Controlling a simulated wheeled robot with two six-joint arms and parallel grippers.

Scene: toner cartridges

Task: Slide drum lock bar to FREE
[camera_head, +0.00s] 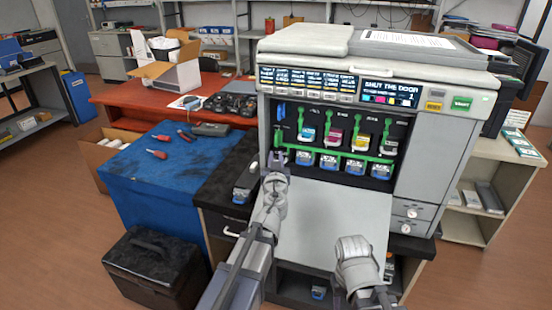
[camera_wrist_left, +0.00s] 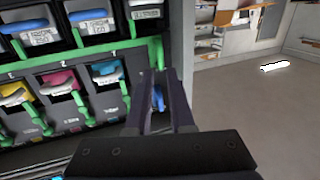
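The drum lock bar is a green bar (camera_head: 335,153) running across the printer's open front, between the upper cartridges and the lower blue-handled units. Its left end stands by my left gripper (camera_head: 277,158). In the left wrist view the gripper (camera_wrist_left: 160,72) has its dark fingers apart, with a gap between them. The green bar end (camera_wrist_left: 156,50) is right at the fingertips, and blue shows through the gap. I cannot tell whether the fingers touch the bar. My right gripper (camera_head: 352,247) is low before the folded-down door; its fingers are not clear.
The printer door (camera_head: 320,220) hangs open below the bay. Four-colour cartridges, including a magenta one (camera_head: 333,137), stand above the bar with green levers. The display (camera_head: 390,93) reads "SHUT THE DOOR". A blue-covered table (camera_head: 150,185) with tools stands left, a black case (camera_head: 155,265) on the floor.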

